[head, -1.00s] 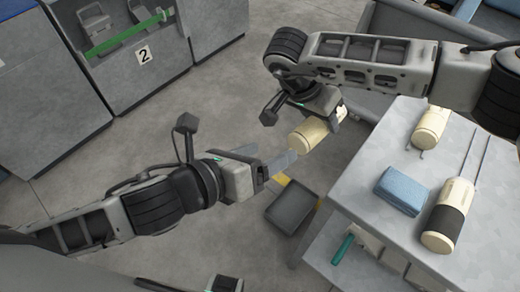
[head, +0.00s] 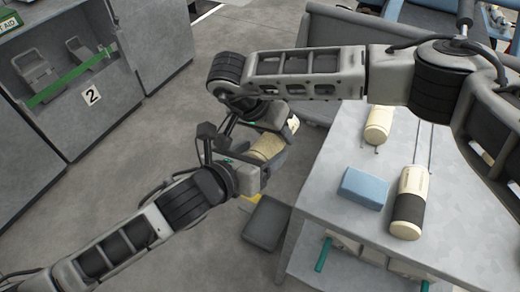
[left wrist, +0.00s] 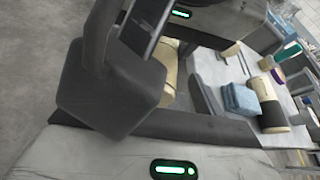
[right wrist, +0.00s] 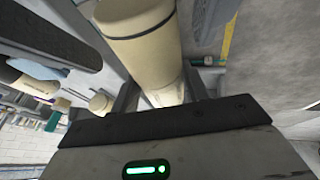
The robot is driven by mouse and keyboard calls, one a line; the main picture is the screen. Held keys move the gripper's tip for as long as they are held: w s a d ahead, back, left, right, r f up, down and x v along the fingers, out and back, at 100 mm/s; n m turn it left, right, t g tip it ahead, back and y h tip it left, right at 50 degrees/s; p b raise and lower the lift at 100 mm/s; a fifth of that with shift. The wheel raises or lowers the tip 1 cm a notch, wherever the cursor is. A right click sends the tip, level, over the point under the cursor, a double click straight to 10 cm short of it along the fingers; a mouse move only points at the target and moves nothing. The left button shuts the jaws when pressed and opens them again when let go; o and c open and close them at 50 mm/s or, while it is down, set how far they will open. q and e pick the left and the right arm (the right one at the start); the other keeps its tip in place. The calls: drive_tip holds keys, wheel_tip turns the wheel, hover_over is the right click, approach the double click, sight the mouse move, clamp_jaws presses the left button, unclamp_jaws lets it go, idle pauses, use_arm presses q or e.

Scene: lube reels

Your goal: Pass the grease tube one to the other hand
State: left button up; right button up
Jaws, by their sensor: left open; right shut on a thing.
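A cream grease tube (head: 267,146) is held in the air between my two arms, left of the table. My right gripper (head: 279,132) comes from above and is shut on it. In the right wrist view the tube (right wrist: 143,50) sits between the fingers and extends upward. My left gripper (head: 256,163) is open at the tube's lower end. In the left wrist view the tube (left wrist: 168,76) shows partly behind a dark finger. I cannot tell whether the left fingers touch it.
On the grey table (head: 335,150) at right lie a blue block (head: 364,188), another cream tube (head: 378,125) and a cream tube with a black band (head: 408,205). A dark tray (head: 266,223) is below. Cabinets (head: 140,45) stand at left; the floor between is clear.

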use_arm(q)
drive_tip(key=shift+w+d+f, duration=0.1)
drive_tip(key=shift+w+d, duration=0.15)
drive_tip(key=shift+w, duration=0.1)
drive_tip(key=c, duration=1.1)
drive_tip(key=shift+c, duration=0.3)
use_arm(e)
drive_tip(key=o, duration=1.1)
